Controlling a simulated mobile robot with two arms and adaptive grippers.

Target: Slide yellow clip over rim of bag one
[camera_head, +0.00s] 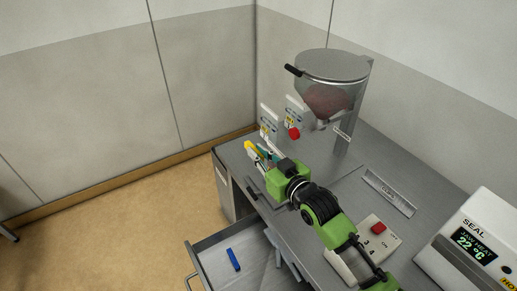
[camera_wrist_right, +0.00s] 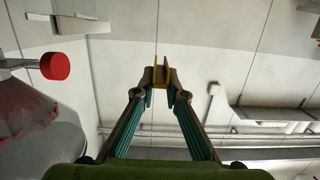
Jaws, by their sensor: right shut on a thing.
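My right gripper (camera_head: 261,152) reaches over the far left end of the grey counter. It is shut on the yellow clip (camera_head: 250,146), which sticks out beyond the fingertips. In the right wrist view the yellow clip (camera_wrist_right: 162,73) sits between the two fingertips (camera_wrist_right: 160,88), with its two prongs pointing away. Two white bags with labels stand upright at the back: a left one (camera_head: 268,117) and a right one (camera_head: 293,106). I cannot tell which is bag one. The clip is left of and below the left bag and looks apart from it. My left gripper is not in view.
A hopper (camera_head: 331,85) with a red knob (camera_head: 294,133) stands behind the gripper. A drawer (camera_head: 207,263) is open at the front with a blue clip (camera_head: 233,259) inside. A button box (camera_head: 375,240) and a sealer (camera_head: 478,243) are at right.

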